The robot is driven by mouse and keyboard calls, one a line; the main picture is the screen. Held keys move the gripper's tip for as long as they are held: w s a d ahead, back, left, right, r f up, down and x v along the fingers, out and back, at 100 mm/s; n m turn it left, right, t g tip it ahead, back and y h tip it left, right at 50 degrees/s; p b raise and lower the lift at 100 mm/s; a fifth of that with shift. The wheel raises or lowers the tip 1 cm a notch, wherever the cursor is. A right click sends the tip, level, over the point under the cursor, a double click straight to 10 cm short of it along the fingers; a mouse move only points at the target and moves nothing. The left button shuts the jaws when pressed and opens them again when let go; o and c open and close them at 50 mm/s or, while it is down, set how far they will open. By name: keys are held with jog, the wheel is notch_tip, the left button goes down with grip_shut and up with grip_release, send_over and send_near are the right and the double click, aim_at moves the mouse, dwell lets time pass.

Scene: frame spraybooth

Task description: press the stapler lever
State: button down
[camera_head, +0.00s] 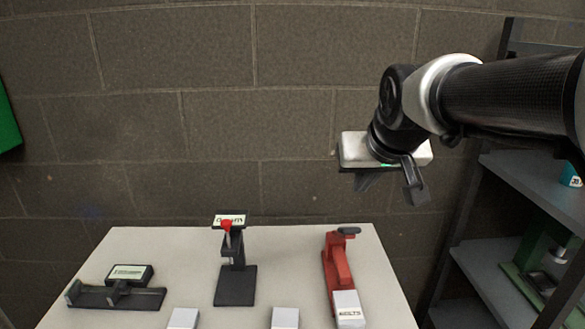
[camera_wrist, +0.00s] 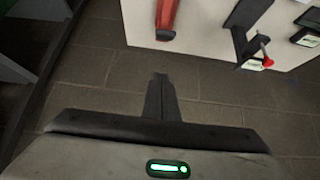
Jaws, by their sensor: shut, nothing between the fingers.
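The red stapler-like device (camera_head: 340,262) stands on the right part of the pale table, with a dark lever piece (camera_head: 349,231) at its top far end. In the wrist view my gripper's fingers (camera_wrist: 160,80) are together, with nothing held, over the floor beyond the table's edge.
The pale table (camera_head: 195,262) also holds a black stand with a red tip (camera_head: 236,283), a low black device with a label (camera_head: 118,297), and white blocks at the front edge (camera_head: 285,318). A dark shelf unit (camera_head: 500,275) stands at right. A block wall is behind.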

send_over(343, 232)
jog(key=w+d, duration=0.2)
jog(key=w, duration=0.2)
notch_tip(343, 232, down, 7)
jog(key=shift+s+d+f+b, duration=0.1)
jog(key=shift+f+b, duration=0.05)
jog(key=shift+b, duration=0.2)
jog(key=f, duration=0.1)
jog(key=s+f, duration=0.1)
jog(key=shift+s+f, duration=0.2)
jog(key=shift+f, duration=0.15)
jog(key=shift+s+f, duration=0.25)
jog(key=shift+f, duration=0.2)
